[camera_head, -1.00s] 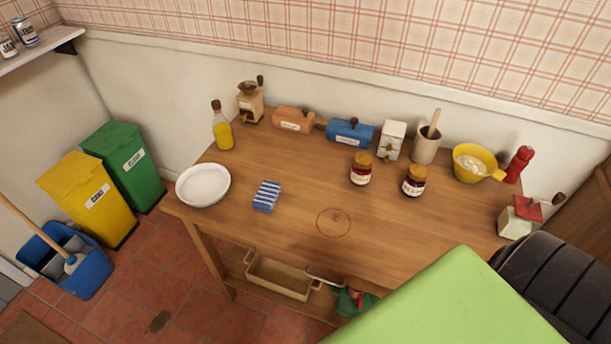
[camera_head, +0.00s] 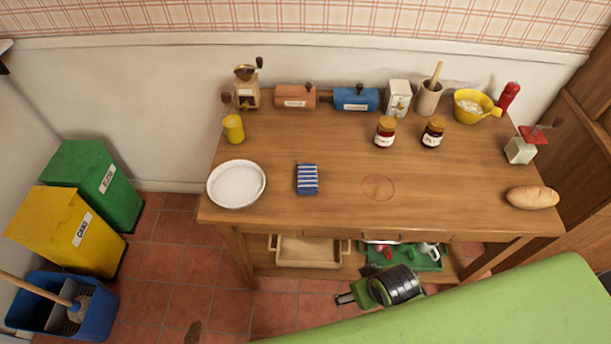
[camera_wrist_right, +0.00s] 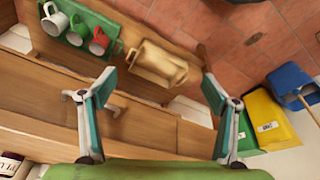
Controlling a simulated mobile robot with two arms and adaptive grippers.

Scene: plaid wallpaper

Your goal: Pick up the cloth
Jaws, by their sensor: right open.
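The cloth (camera_head: 307,179) is a small blue and white striped folded piece. It lies flat on the wooden table (camera_head: 330,217), right of a white plate, in the head view. The cloth does not show in the right wrist view. My right gripper (camera_wrist_right: 158,85) is open in the right wrist view, with its two fingers wide apart and nothing between them. It is in front of the table's edge and lower shelf, apart from the cloth. Part of my right arm shows at the lower middle of the head view. My left gripper is not in view.
A white plate (camera_head: 236,185) stands left of the cloth. Jars (camera_head: 385,132), a yellow bowl (camera_head: 470,108) and other items line the table's back. A bread loaf (camera_head: 532,197) lies at the right. A wooden tray (camera_head: 308,250) and green tray (camera_head: 408,258) sit on the lower shelf.

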